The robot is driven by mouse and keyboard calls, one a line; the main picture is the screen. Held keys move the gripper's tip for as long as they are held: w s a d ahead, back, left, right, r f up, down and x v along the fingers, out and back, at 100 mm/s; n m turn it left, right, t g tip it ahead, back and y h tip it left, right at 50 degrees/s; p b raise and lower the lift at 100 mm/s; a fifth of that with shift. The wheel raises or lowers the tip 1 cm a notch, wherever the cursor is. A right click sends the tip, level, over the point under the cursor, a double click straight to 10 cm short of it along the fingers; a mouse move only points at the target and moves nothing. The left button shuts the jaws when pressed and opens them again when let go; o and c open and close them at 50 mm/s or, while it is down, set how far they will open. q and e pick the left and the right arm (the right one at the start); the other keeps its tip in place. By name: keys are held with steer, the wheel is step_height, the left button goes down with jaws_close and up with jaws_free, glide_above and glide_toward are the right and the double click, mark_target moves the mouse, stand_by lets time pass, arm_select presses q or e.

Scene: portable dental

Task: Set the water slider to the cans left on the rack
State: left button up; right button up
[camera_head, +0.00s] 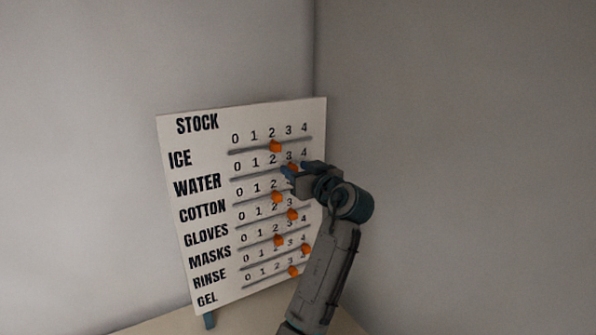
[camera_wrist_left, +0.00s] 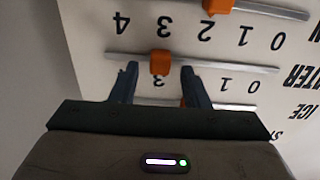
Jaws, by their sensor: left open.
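The white stock board (camera_head: 180,150) stands in the corner, with labelled rows, numbers 0 to 4 and grey rails with orange knobs. The water slider's orange knob (camera_head: 292,168) is at about 3 on the second rail, partly hidden by my gripper. My left gripper (camera_head: 297,167) is open at the board. In the left wrist view, which sees the board upside down, the water knob (camera_wrist_left: 160,62) sits between the two blue fingertips (camera_wrist_left: 159,72), with a gap on each side. No rack or cans are in view.
The ice knob (camera_head: 275,146) is just above at 2, and the cotton knob (camera_head: 277,197) is just below at about 2. Several more knobs sit on lower rails. Bare walls stand behind; a pale surface (camera_head: 160,322) is below.

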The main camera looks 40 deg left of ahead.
arm_select(q)
steer(key=shift+s+d+f, duration=0.1)
steer(key=shift+d+f, duration=0.05)
steer(key=shift+d, duration=0.25)
steer(key=b+v, duration=0.4)
steer(key=v, duration=0.6)
steer(key=shift+a, duration=0.15)
